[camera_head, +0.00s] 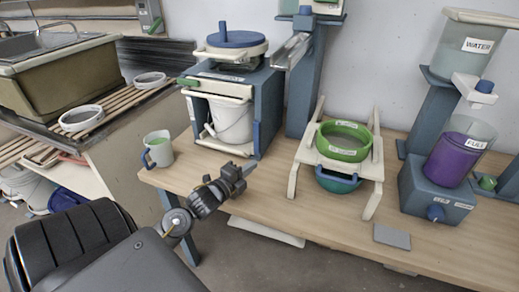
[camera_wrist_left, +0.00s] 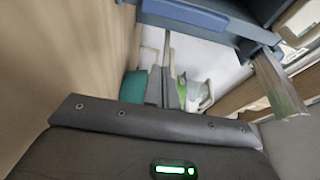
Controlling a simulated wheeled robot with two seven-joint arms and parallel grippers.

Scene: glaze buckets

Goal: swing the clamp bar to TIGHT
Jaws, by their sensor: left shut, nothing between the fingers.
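A blue stand (camera_head: 266,112) on the bench holds a white bucket (camera_head: 232,120). Across its front, above the bucket, runs a pale bar (camera_head: 222,89) with a green end (camera_head: 187,82) at the left; this looks like the clamp bar. Lettering near it is too small to read, so I cannot tell its setting. My left gripper (camera_head: 241,170) is shut and empty, low in front of the stand's right side and apart from the bar. Its fingers (camera_wrist_left: 162,78) show in the left wrist view, below a blue frame part (camera_wrist_left: 195,15). My right gripper is not in view.
A grey-green mug (camera_head: 159,150) stands left of the stand. A pale rack (camera_head: 372,172) with a green sieve (camera_head: 343,141) stands to the right. A purple "FULL" container (camera_head: 447,160) is farther right. Bare bench (camera_head: 270,205) lies between gripper and rack.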

